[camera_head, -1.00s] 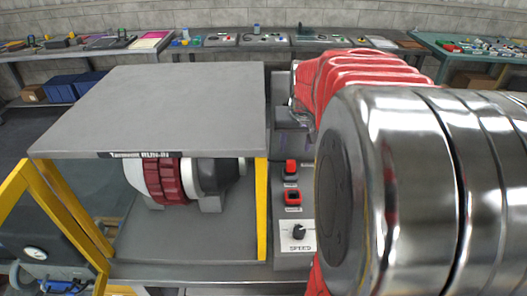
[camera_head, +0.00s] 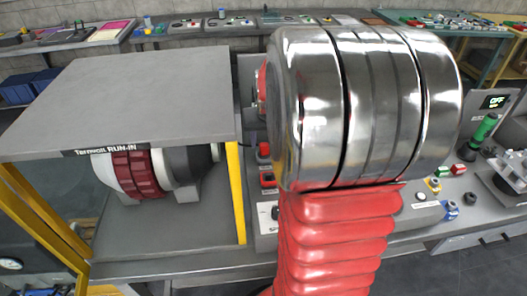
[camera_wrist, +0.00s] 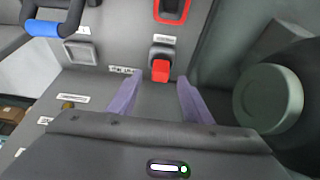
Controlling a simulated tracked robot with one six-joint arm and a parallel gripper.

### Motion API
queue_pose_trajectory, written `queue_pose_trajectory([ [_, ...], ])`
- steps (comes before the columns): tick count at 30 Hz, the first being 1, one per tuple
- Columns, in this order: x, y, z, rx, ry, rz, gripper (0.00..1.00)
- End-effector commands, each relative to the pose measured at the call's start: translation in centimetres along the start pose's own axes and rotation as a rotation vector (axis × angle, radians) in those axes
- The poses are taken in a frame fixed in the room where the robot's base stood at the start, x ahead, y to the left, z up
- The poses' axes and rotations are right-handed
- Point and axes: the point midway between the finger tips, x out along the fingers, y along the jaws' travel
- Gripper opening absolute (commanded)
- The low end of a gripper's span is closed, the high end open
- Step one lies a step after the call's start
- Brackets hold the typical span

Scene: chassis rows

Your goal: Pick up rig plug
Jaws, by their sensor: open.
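A small red block in a dark socket, which looks like the rig plug (camera_wrist: 160,70), shows in the wrist view with a white label by it. My gripper (camera_wrist: 156,88) is open, with its two purple fingers on either side of the line to the block. The block is just past the fingertips, and nothing is held. I cannot tell whether the fingers touch it. In the head view the red block (camera_head: 264,149) is on the grey panel right of the machine guard. My gripper is hidden behind my arm there.
A red-framed switch (camera_wrist: 172,10) is beyond the block. A blue-gripped handle (camera_wrist: 42,28) is at upper left, and a round grey-green part (camera_wrist: 268,98) is close on the right. The machine guard (camera_head: 120,95) with yellow posts stands left of the panel.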

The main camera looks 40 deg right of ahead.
Motion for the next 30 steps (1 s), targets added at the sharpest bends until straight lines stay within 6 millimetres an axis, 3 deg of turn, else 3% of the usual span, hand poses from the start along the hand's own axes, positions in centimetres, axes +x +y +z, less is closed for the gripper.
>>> queue_pose_trajectory([
  [12,4.5,-0.1,-0.2,-0.001,-0.002,0.000,0.45],
  [30,4.9,-0.2,-0.2,-0.002,0.000,-0.001,0.45],
])
